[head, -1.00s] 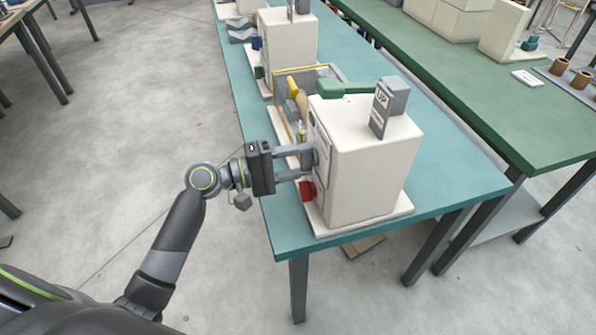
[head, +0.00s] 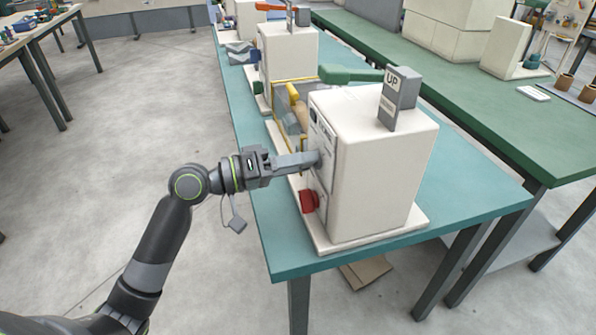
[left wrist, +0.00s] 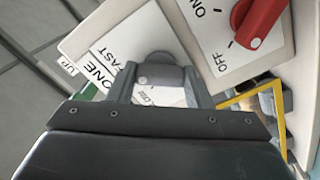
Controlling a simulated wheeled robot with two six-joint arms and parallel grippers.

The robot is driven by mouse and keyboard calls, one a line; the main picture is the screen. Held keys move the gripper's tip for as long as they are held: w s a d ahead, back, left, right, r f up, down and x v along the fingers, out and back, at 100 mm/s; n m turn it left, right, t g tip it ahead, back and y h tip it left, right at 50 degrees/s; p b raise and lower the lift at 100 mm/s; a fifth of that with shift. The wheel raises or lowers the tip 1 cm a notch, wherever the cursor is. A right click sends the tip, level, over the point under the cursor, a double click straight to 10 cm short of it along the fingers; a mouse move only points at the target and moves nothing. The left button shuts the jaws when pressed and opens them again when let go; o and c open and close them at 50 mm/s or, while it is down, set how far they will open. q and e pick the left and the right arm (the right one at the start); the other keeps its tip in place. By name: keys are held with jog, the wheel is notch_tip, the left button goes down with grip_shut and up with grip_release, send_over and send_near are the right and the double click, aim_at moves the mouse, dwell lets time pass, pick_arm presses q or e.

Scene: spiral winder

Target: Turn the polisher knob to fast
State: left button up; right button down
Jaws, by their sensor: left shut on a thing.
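The near cream machine (head: 375,170) stands on the teal bench, its control face toward the left. A round grey knob (left wrist: 160,72) on that face sits between the fingers of my left gripper (head: 312,160), which is shut on it. In the left wrist view, text ending in "AST" and text ending in "ONE" show left of the knob; another small label between the fingers is only partly readable. A red switch (left wrist: 257,22) with ON and OFF marks is on the same face, below the knob in the head view. My right gripper is not in view.
A grey post with an UP sign (head: 398,98) stands on the machine's top. A yellow-edged frame (head: 285,130), a green arm (head: 350,74) and another cream machine (head: 287,55) lie behind it. The teal bench (head: 285,262) ends close in front; floor left of it is open.

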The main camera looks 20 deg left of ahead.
pick_arm(q)
jog(key=shift+f+m, duration=0.1)
jog(key=shift+m, duration=0.2)
jog(key=o, duration=1)
jog(key=shift+p+v, duration=0.65)
jog(key=shift+v, duration=8.1)
